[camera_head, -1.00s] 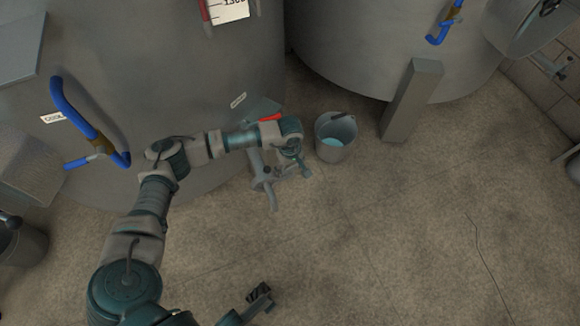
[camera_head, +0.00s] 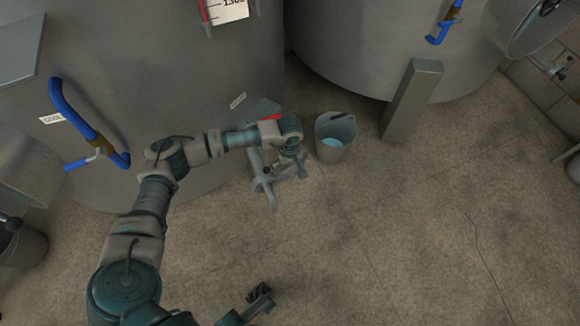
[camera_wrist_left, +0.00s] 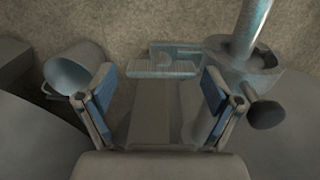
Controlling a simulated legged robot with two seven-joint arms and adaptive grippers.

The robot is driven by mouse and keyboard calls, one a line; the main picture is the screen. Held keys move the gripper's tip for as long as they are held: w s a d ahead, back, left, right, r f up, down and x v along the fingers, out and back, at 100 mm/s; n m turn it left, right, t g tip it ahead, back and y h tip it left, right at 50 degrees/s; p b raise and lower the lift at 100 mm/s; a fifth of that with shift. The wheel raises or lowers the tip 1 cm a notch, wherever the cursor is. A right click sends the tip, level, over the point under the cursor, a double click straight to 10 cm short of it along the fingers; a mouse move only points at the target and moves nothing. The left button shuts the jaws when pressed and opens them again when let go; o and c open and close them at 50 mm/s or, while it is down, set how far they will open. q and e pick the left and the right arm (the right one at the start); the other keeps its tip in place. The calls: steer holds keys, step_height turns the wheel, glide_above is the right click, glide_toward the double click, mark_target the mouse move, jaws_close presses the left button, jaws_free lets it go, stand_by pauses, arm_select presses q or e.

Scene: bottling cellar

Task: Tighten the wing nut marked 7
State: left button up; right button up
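My left gripper (camera_head: 293,168) is low beside the outlet pipework (camera_head: 266,185) at the foot of the left tank. In the left wrist view its two blue-padded fingers (camera_wrist_left: 158,108) are spread wide apart, with nothing clamped between them. A pale flat fitting (camera_wrist_left: 172,62) lies beyond the fingertips, in line with the gap; I cannot tell whether it is the wing nut. No 7 can be read in either view. My right gripper (camera_head: 260,296) is dark and small at the bottom of the head view, over the floor, away from the pipework.
A grey bucket (camera_head: 333,150) stands right of the left gripper; it also shows in the left wrist view (camera_wrist_left: 86,62). A pipe (camera_wrist_left: 252,25) and a dark knob (camera_wrist_left: 266,115) are close to the right finger. The floor (camera_head: 410,240) at right is largely clear.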

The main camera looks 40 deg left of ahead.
mark_target(289, 169)
arm_select(q)
steer(key=shift+s+f, duration=0.1)
steer(key=shift+d+r, duration=0.1)
steer(key=shift+r, duration=0.3)
step_height(289, 169, up, 7)
steer(key=shift+r, duration=0.1)
stand_by(0.5)
